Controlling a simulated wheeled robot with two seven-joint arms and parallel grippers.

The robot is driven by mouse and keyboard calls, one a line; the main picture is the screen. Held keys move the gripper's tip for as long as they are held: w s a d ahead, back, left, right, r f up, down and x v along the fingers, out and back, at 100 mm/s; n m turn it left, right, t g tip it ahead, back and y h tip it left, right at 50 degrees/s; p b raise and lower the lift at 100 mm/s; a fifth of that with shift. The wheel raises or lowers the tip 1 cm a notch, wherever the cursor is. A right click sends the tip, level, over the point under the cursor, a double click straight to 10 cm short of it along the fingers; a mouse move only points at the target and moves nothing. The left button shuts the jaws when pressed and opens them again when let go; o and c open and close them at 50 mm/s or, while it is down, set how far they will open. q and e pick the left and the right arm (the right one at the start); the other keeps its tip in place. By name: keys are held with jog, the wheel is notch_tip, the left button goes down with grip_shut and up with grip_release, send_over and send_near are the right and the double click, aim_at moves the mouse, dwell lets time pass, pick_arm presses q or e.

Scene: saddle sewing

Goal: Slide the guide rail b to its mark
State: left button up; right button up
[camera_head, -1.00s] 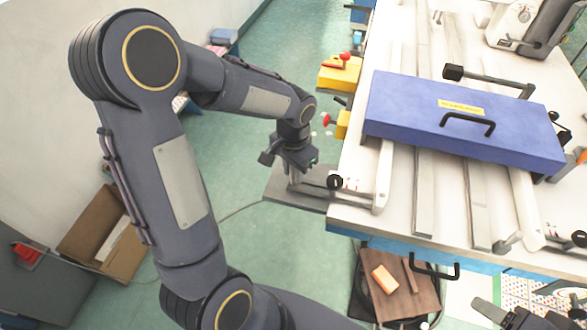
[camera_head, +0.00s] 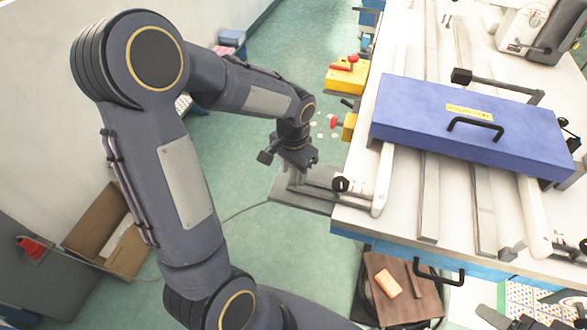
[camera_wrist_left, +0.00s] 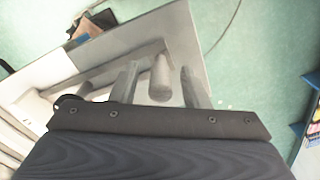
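Two pale rails lie on the white table. The right rail (camera_head: 533,213) runs under the blue case. I cannot read which rail is b. My left gripper (camera_head: 297,168) is beside the table's left edge, pointing down at the end of that arm. In the left wrist view, my left gripper's fingers (camera_wrist_left: 160,88) are apart, with a grey upright post (camera_wrist_left: 161,78) between them and gaps visible. Dark parts at bottom right may be my right gripper; its fingers are unclear.
A blue case (camera_head: 470,125) with a black handle lies across the rails. A yellow block (camera_head: 347,75) with a red knob is at the table's left side. A wooden stool (camera_head: 405,285) holds an orange block below the front edge. Open floor lies left of the table.

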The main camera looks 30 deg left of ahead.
pick_arm(q)
jog(key=shift+r, duration=0.1)
notch_tip(320, 180, up, 8)
jog(key=shift+f, duration=0.15)
dwell(0.6)
jog(key=s+d+r+n+t+h, duration=0.2)
jog(key=s, duration=0.6)
jog(key=s+d+r+n+t+h, duration=0.1)
jog(key=s+d+n+t, duration=0.1)
jog(key=s, duration=0.6)
jog(key=shift+s+d+r+t+h, duration=0.25)
jog(key=shift+d+r+t+h, duration=0.15)
jog(key=shift+d+t, duration=0.45)
dwell(0.6)
